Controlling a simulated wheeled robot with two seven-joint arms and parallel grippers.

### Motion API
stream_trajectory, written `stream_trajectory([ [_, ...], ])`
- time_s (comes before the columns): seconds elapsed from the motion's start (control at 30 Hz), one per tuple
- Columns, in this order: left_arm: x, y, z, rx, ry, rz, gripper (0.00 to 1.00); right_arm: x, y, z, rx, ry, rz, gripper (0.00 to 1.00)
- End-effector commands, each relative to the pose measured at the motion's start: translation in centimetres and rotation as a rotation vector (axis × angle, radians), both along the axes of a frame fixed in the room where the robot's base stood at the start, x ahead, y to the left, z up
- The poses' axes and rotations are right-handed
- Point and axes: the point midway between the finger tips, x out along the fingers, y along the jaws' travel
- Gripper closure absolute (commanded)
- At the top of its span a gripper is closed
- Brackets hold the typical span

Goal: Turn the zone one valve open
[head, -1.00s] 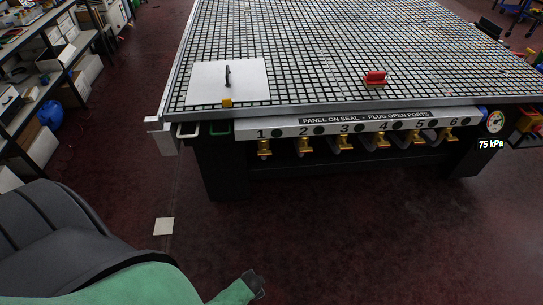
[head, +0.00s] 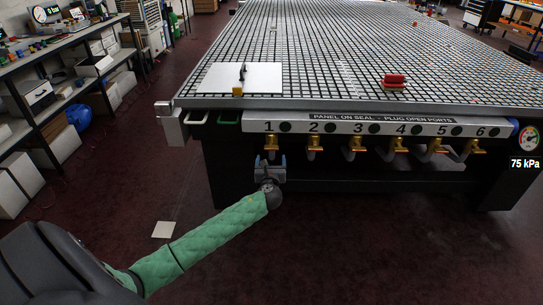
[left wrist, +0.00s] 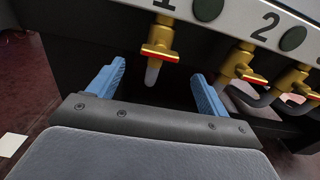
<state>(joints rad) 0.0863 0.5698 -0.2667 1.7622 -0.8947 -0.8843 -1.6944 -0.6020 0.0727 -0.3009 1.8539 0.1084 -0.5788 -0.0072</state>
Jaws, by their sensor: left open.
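The zone one valve (head: 270,142) is a brass valve under the number 1 label on the table's front rail. In the left wrist view the valve (left wrist: 161,48) has a brass handle with a red edge, lying crosswise, and a pale pipe stub below it. My left gripper (head: 270,160) is just below the valve in the head view. In the left wrist view its two blue fingers (left wrist: 152,88) are spread wide, left and right of the valve's lower end, with nothing between them held. My right gripper is not in view.
More brass valves (head: 315,143) line the rail to the right, with hoses behind some. The grid table (head: 330,80) carries a white panel (head: 262,76) and a red block (head: 394,79). A gauge (head: 528,138) reads 75 kPa.

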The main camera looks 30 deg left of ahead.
Motion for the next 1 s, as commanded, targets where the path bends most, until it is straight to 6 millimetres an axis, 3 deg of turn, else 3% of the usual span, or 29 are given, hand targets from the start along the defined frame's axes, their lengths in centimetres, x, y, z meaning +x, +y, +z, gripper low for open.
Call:
stream_trajectory([
  [0.6,6.1,3.7,0.6,0.024,-0.001,0.000,0.22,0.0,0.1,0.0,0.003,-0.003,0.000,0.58],
  [1.0,6.8,4.1,0.5,0.023,-0.001,0.000,0.22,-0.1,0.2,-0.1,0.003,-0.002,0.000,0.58],
])
